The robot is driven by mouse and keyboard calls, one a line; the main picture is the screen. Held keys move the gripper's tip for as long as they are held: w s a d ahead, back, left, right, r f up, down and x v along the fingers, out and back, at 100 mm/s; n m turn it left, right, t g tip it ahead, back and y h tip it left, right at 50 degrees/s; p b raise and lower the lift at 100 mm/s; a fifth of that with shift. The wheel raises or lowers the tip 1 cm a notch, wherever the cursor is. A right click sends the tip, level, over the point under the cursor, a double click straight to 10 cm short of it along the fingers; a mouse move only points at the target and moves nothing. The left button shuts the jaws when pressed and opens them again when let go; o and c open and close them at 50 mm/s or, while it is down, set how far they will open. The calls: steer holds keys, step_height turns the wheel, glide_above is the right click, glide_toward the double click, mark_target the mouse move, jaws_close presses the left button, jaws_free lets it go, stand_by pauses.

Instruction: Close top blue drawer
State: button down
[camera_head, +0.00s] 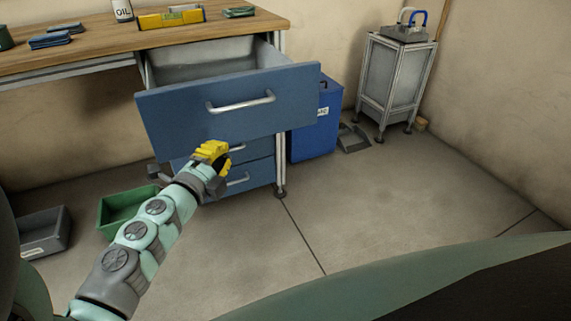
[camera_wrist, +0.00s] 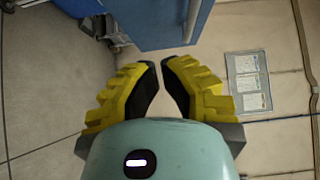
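The top blue drawer (camera_head: 180,118) is pulled far out from under the wooden workbench, and its grey inside shows. Its front carries a silver bar handle (camera_head: 241,102). My gripper (camera_head: 218,152) is just below the lower edge of this front in the head view, in front of the lower drawers; whether it touches anything cannot be told. In the wrist view my yellow fingers (camera_wrist: 161,66) lean together with a narrow gap between the tips and hold nothing.
Lower blue drawers (camera_head: 252,176) sit shut below. A blue bin (camera_head: 315,122), a dustpan (camera_head: 353,138) and a grey cabinet (camera_head: 392,80) stand to the right. A green crate (camera_head: 121,211) and a grey crate (camera_head: 43,235) lie at left. Floor at right is clear.

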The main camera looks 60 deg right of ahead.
steer(key=b, duration=0.1)
glide_toward(244, 115)
steer(key=s+d, duration=0.2)
steer(key=d, duration=0.2)
steer(key=shift+w+d+f+b, duration=0.1)
steer(key=shift+w+d+b, duration=0.7)
steer(key=shift+w+d, duration=0.4)
steer(key=shift+w, duration=0.4)
